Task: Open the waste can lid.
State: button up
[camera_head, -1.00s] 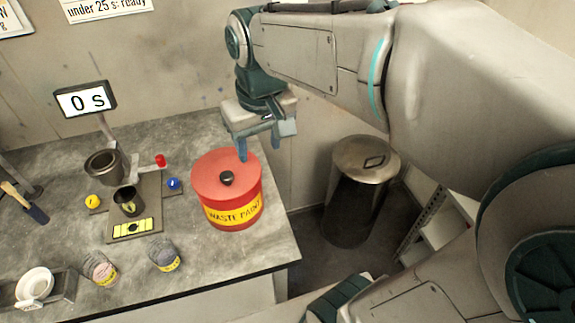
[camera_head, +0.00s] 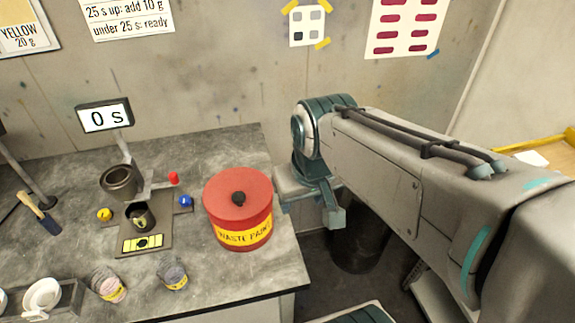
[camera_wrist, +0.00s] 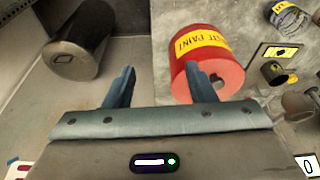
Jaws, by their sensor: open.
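The waste can (camera_head: 240,228) is a red drum with a yellow "WASTE PAINT" label, standing at the right end of the grey bench. Its red lid (camera_head: 222,196) with a black knob is on and looks closed. My gripper (camera_head: 308,200) is just right of the can, apart from the knob, and partly hidden by its own wrist. In the wrist view my gripper (camera_wrist: 161,76) has its two fingers spread with nothing between them. There the red can (camera_wrist: 183,60) lies to the right, with the right finger overlapping it in the picture.
A dark metal bin (camera_head: 358,243) stands on the floor right of the bench, partly behind my arm; its lidded top shows in the wrist view (camera_wrist: 68,58).

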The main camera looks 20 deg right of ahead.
aim_at(238, 195)
jog(key=k, duration=1)
jog(key=z, duration=1.05)
jog(key=i, duration=1)
jog(key=u, duration=2.2)
